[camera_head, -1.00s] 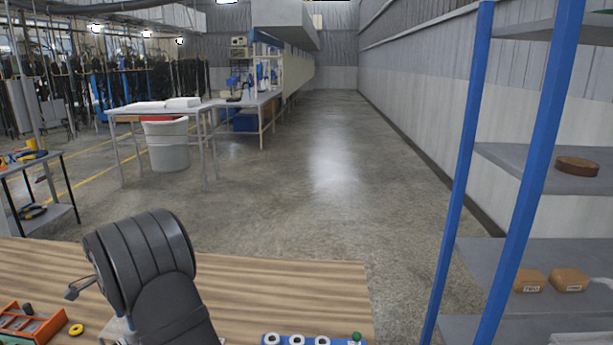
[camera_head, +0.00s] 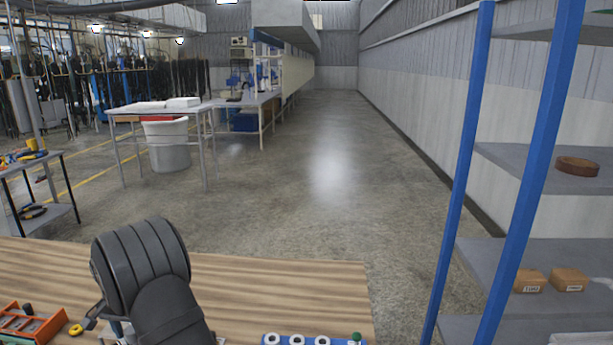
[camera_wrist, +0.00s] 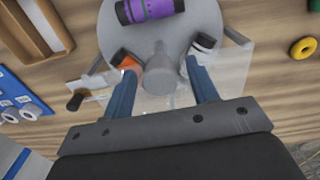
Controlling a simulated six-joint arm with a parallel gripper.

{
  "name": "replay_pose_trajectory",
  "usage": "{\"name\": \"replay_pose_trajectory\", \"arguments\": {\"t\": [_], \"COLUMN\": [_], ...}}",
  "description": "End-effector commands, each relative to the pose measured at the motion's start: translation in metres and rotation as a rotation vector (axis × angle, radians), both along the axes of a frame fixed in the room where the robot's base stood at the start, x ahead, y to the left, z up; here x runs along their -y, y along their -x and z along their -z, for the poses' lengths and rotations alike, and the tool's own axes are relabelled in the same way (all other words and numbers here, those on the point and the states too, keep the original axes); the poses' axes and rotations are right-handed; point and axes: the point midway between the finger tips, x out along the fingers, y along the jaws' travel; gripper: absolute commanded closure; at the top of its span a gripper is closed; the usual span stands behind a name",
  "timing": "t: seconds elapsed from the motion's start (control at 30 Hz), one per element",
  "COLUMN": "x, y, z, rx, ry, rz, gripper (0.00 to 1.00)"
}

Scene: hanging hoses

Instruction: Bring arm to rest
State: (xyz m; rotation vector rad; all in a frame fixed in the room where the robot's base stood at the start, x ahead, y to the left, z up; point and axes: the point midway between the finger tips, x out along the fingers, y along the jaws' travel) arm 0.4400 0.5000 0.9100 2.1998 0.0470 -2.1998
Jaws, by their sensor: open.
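My gripper (camera_wrist: 160,66) is open in the wrist view, its two blue fingers spread apart over the wooden table. Nothing is clamped between the fingertips. A grey round plate (camera_wrist: 195,22) with a grey knob shows beyond and between the fingers. A purple cylinder (camera_wrist: 150,8) with dark ends lies at the plate's far edge. An orange-and-black piece and a black-and-white piece sit close to the fingertips; I cannot tell whether they touch. In the head view my dark, bulky arm hangs over the table front and hides the fingers.
A blue block with white rings (camera_head: 311,340) lies at the table's front edge. An orange tray (camera_head: 32,325) and a yellow ring (camera_head: 76,330) are at left. The wooden tabletop (camera_head: 280,295) is clear right of the arm. A blue-posted shelf (camera_head: 457,190) stands at right.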

Motion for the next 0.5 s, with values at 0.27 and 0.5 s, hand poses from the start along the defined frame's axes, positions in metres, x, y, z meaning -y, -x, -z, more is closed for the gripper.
{"name": "replay_pose_trajectory", "arguments": {"t": [0.27, 0.5], "x": [0.0, 0.0], "y": [0.0, 0.0], "z": [-0.0002, -0.0001], "rx": [0.0, 0.0], "ry": [0.0, 0.0], "rz": [-0.175, -0.233], "gripper": [0.46, 0.46]}}
